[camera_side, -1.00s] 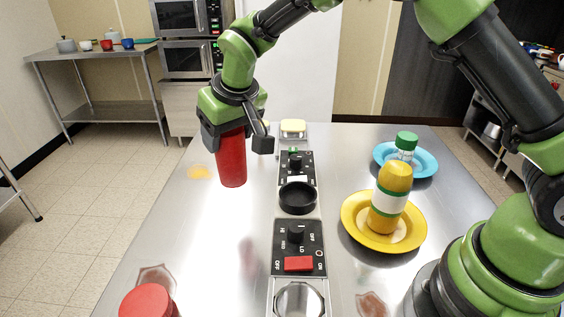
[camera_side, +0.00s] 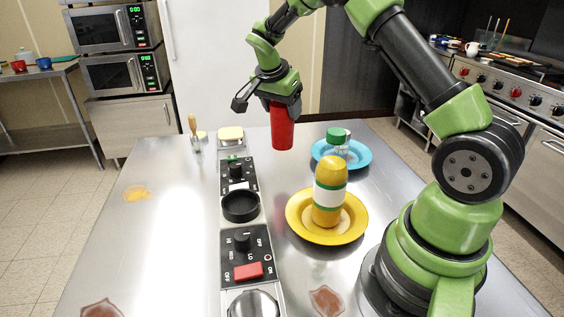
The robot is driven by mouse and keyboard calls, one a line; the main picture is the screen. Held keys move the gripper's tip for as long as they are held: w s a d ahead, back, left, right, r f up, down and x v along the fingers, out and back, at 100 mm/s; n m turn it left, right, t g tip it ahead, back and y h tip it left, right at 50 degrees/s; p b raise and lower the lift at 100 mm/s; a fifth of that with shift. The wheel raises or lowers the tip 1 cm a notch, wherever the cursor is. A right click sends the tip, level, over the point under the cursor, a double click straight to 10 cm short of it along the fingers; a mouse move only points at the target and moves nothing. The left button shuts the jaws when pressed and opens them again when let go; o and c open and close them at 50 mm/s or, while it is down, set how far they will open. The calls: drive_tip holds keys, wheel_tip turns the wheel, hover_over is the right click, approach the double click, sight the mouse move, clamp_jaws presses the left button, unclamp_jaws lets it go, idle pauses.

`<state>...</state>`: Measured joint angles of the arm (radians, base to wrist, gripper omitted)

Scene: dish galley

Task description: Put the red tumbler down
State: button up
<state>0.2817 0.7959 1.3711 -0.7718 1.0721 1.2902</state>
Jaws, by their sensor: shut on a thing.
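The red tumbler (camera_side: 281,130) hangs upright in my gripper (camera_side: 277,98), which is shut around its upper part. The tumbler is near the far side of the steel counter (camera_side: 180,215), right of the control strip and left of the blue plate (camera_side: 363,154). It appears to be above the counter, but I cannot tell how large the gap under it is. The gripper's fingers partly cover its top.
A yellow plate (camera_side: 297,226) holds a yellow bottle (camera_side: 329,196) with a white and green band. A green-capped shaker (camera_side: 338,141) stands on the blue plate. The strip has a black round dish (camera_side: 240,207) and a red switch (camera_side: 248,271). The left counter is mostly clear, with some stains.

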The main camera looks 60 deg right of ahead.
sight(282, 141)
wheel_tip(282, 141, down, 9)
drive_tip(key=shift+r, duration=0.2)
idle(0.3)
drive_tip(key=o, duration=1.1)
drive_tip(key=shift+f, duration=0.15)
drive_tip(key=shift+o, duration=0.2)
drive_tip(key=v, duration=1.1)
drive_tip(key=shift+r, duration=0.45)
drive_tip(key=s+a+r+n+t+y, duration=0.1)
drive_tip(key=s+a+r+n+t, duration=0.15)
drive_tip(key=s+a+r, duration=0.35)
drive_tip(key=s+a+r+n+t+y, duration=0.2)
drive_tip(key=s+a+r+n, duration=0.1)
drive_tip(key=s, duration=0.5)
drive_tip(key=s+a+r+n+t+y, duration=0.2)
drive_tip(key=s+a+r+n+y, duration=0.1)
drive_tip(key=s+a+n, duration=0.3)
drive_tip(key=shift+s+a+r+n+t+y, duration=0.25)
drive_tip(key=shift+s+n+t+y, duration=0.1)
drive_tip(key=shift+s+n, duration=0.9)
